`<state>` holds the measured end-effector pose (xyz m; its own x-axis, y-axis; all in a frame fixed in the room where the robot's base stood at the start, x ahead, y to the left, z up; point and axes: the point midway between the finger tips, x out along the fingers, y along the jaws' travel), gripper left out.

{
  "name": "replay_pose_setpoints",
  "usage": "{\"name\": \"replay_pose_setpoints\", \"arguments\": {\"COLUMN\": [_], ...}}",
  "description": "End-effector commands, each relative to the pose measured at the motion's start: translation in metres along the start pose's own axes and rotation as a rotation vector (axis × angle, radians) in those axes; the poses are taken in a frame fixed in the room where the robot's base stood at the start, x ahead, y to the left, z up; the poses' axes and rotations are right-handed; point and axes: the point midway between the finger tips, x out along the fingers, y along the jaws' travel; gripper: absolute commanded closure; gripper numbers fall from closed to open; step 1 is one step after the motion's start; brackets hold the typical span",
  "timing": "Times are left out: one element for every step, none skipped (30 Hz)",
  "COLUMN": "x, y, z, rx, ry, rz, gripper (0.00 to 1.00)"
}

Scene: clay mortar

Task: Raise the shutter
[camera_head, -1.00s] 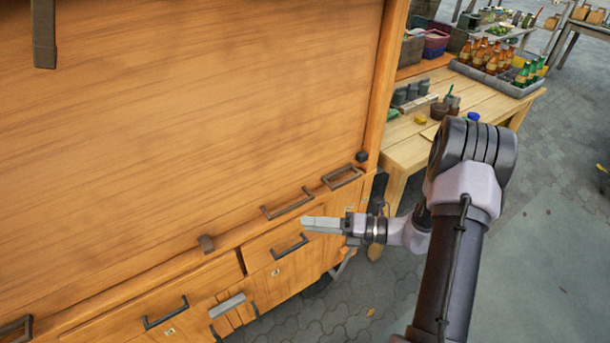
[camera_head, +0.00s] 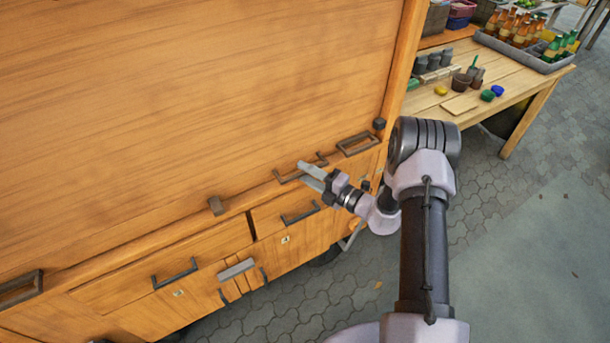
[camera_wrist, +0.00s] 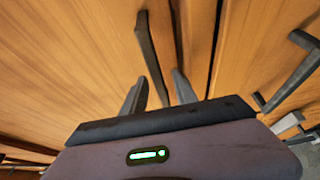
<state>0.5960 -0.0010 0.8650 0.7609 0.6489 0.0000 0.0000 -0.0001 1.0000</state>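The shutter (camera_head: 180,100) is a large wooden panel filling the left of the head view, and it is down. A dark bar handle (camera_head: 286,179) sits near its bottom edge and is partly hidden by my gripper (camera_head: 304,172). My gripper is open, with its two fingers at the handle's right part. In the wrist view the handle (camera_wrist: 151,50) runs lengthwise, and its near end appears between the spread fingertips (camera_wrist: 160,76). I cannot tell whether the fingers touch it.
Drawers with dark handles (camera_head: 175,273) lie below the shutter. A wooden table (camera_head: 520,92) with bottles and jars stands at the right. Paving is clear at lower right.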

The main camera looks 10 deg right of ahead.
Motion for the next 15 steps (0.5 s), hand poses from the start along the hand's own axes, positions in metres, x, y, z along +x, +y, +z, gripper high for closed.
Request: {"name": "replay_pose_setpoints", "arguments": {"x": [0.0033,0.0045,0.0055,0.0060,0.0062,0.0062,0.0061,0.0060,0.0060,0.0059,0.0059,0.0058,0.0058,0.0058,0.0057], "y": [-0.0004,-0.0002,0.0000,0.0002,0.0003,0.0005,0.0005,0.0006,0.0006,0.0005,0.0005,0.0005,0.0005,0.0005,0.0005], "z": [-0.0003,-0.0002,-0.0002,-0.0001,-0.0001,0.0000,0.0000,0.0000,-0.0001,-0.0001,-0.0001,-0.0001,-0.0001,-0.0001,-0.0001], "rx": [-0.001,-0.001,0.000,0.000,0.000,0.000,0.000,0.000,0.000,0.000,0.000,0.000,0.000,0.000,0.000], "ry": [0.001,0.001,0.001,0.001,0.001,0.000,0.000,0.000,0.000,0.001,0.001,0.001,0.001,0.001,0.001], "rz": [0.000,0.000,0.000,0.000,0.000,0.000,0.000,0.000,0.000,0.000,0.000,0.000,0.000,0.000,0.000], "gripper": [0.65,0.65,0.65,0.65,0.65,0.65,0.65,0.65,0.65,0.67,0.73,0.81,0.87,0.93,1.00]}}
